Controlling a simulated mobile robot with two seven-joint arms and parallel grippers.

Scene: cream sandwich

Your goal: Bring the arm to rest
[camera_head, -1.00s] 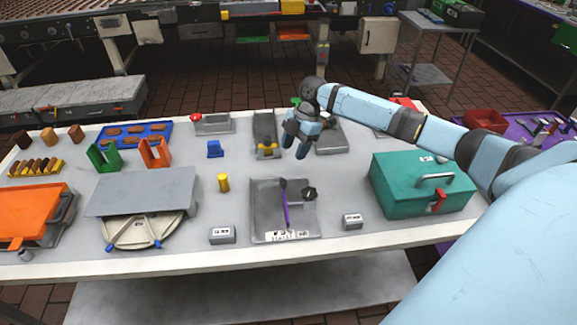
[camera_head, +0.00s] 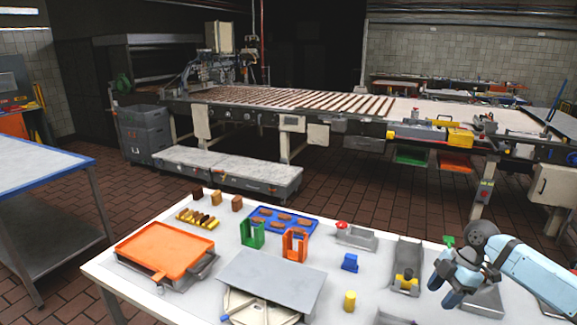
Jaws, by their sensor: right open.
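My right arm comes in from the right edge, pale blue with dark grey joints. My right gripper (camera_head: 447,283) hangs over the right part of the white worktable (camera_head: 105,268), above and beside the grey trays there. Its jaws are open and I see nothing held in them. My left arm and left gripper are not in this view.
On the table are an orange tray (camera_head: 165,246), a blue tray (camera_head: 262,217), a green holder (camera_head: 252,234), an orange holder (camera_head: 295,246), a blue block (camera_head: 350,262) and a yellow cylinder (camera_head: 349,300). A conveyor (camera_head: 300,101) stands behind; brick floor lies between.

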